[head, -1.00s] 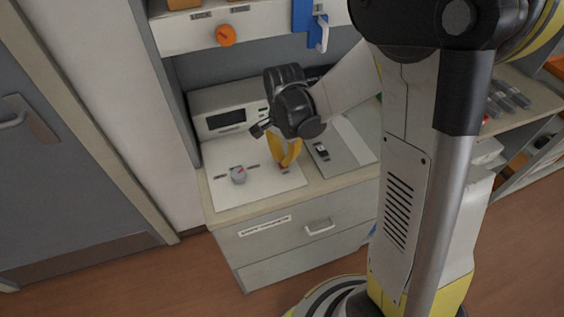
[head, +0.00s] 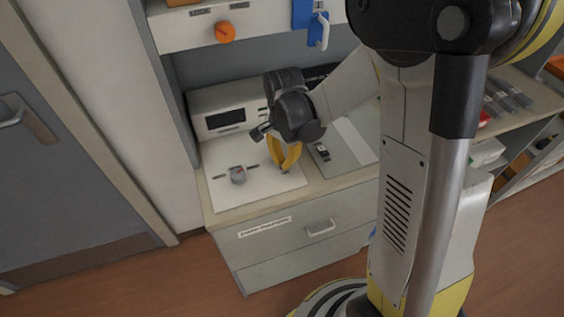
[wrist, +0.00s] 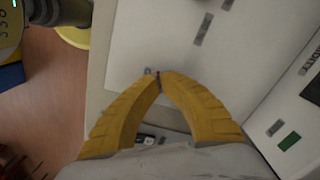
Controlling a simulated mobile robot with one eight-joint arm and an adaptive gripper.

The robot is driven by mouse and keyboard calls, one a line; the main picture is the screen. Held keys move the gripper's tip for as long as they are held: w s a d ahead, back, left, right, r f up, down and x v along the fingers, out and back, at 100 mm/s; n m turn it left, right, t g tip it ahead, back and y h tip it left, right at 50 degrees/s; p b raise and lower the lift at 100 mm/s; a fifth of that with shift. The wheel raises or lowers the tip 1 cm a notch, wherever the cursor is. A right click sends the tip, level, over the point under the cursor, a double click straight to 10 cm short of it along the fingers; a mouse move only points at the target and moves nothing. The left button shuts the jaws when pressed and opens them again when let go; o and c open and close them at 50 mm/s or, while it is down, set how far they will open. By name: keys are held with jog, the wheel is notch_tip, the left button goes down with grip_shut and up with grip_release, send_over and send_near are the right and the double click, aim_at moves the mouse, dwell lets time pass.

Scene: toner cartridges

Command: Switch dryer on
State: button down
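My gripper (head: 284,171) has yellow fingers and points down at the right part of a white panel on the counter. In the wrist view its fingertips (wrist: 159,80) meet, beside a tiny part with a red mark (wrist: 155,73). The fingertips largely hide this part, and I cannot tell whether they grip it. A grey knob with a red mark (head: 238,175) sits on the same panel, left of my gripper. A small black-and-white switch (head: 321,152) is on a grey panel to the right. It also shows behind the fingers in the wrist view (wrist: 147,141). No label naming the dryer is readable.
A white unit with a dark display (head: 226,118) stands behind the panel. Its green button (wrist: 289,141) shows in the wrist view. Above are an orange knob (head: 225,32) and a blue plate with a white handle (head: 322,32). A drawer handle (head: 320,228) projects below the counter.

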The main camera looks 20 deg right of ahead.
jog(key=shift+f, duration=0.3)
jog(key=shift+r, duration=0.1)
jog(key=shift+r+p, duration=2.4)
jog(key=shift+r, duration=1.1)
jog(key=s+r+n+t+b, duration=0.4)
jog(key=s+r+n+t, duration=0.3)
jog(key=s+r+n, duration=0.3)
jog(key=s+n, duration=0.2)
jog(key=shift+s+r, duration=0.25)
jog(key=shift+s, duration=0.1)
